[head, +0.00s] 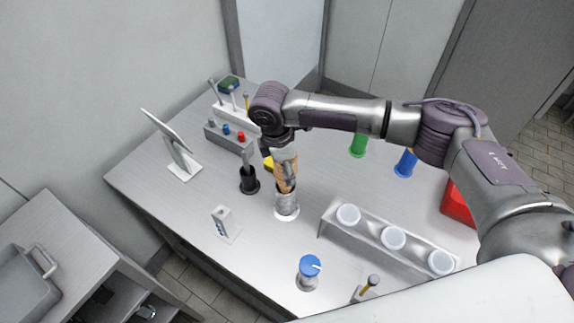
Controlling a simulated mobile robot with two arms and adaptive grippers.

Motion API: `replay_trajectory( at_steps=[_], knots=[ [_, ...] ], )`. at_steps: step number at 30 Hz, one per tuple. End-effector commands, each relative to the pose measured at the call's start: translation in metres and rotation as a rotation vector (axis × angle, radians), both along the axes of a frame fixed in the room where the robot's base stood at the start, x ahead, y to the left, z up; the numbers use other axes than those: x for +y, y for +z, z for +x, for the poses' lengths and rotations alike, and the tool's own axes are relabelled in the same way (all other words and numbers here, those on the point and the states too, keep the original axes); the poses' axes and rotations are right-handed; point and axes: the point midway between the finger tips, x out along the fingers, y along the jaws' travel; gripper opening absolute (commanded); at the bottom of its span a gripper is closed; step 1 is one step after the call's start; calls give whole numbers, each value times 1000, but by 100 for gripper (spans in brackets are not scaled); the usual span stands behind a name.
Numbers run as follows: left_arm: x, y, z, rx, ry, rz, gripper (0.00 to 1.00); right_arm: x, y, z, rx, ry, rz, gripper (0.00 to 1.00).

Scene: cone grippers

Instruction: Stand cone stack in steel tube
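The tan cone stack (281,162) is upright, with its narrow end down at the mouth of the steel tube (286,208). The tip seems to be inside the tube, though I cannot tell how deep. The tube stands on the table on a round pale base. My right gripper (287,174) points down from above, with a finger across the front of the cones, and appears shut on the stack. The far finger is hidden. My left gripper is not in view.
A rack with three white cups (393,238) stands right of the tube, and a black holder (249,181) close on its left. A blue-topped jar (309,268) is in front. Green (358,146) and blue (405,164) tubes and a red box (457,205) stand further right.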

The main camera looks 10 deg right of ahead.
Motion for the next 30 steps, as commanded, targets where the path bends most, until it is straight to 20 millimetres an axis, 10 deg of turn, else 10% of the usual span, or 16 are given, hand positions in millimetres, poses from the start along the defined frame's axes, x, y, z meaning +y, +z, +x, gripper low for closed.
replay_trajectory(
  at_steps=[30],
  knots=[
    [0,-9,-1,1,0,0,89,0,-32,0,0,0,0,48]
  ],
)
